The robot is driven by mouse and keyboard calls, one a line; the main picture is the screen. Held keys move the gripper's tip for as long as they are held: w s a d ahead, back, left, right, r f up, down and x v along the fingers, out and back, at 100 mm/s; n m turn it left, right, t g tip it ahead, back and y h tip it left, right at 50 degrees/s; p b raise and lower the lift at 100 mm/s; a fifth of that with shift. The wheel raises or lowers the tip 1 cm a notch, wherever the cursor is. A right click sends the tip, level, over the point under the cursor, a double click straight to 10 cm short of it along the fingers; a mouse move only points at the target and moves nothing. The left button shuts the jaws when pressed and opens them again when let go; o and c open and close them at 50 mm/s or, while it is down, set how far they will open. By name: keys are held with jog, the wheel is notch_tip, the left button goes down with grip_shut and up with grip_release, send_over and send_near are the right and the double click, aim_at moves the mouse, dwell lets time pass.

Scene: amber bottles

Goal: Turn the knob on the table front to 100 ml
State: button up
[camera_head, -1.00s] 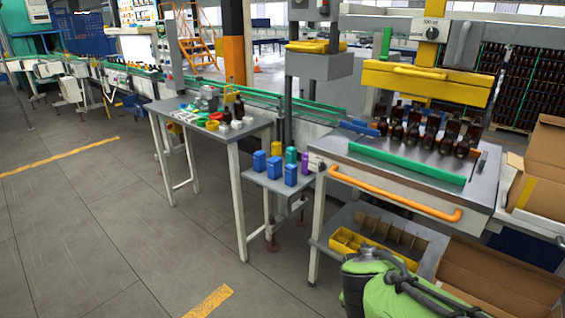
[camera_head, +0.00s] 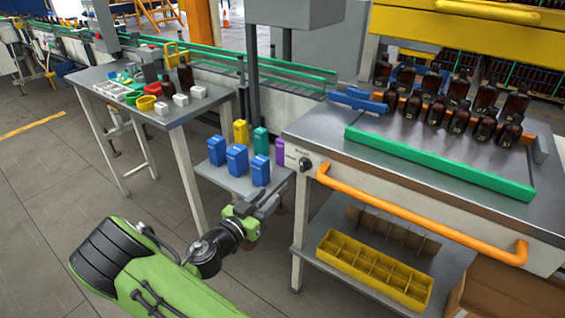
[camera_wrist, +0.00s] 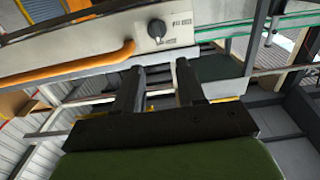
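The knob (camera_head: 305,164) is a small dark dial on the pale front panel of the bottle table (camera_head: 330,190), near its left corner. In the wrist view the knob (camera_wrist: 157,28) is at the top centre, beside small printed markings too small to read. My gripper (camera_head: 262,203) is in front of and below the knob, apart from it. In the wrist view my gripper (camera_wrist: 158,72) shows two dark fingers spread apart with nothing between them. The knob lies beyond the fingertips.
An orange handle bar (camera_head: 420,215) runs along the table front, right of the knob. A small side table (camera_head: 240,187) with blue, yellow, green and purple blocks stands to the left. A yellow divided bin (camera_head: 375,268) sits on the lower shelf. Several amber bottles (camera_head: 458,118) stand on top.

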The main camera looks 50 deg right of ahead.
aim_at(301, 166)
jog(key=d, duration=1)
jog(key=w+d, duration=0.1)
jog(key=d, duration=0.4)
jog(key=shift+c, duration=0.3)
grip_shut()
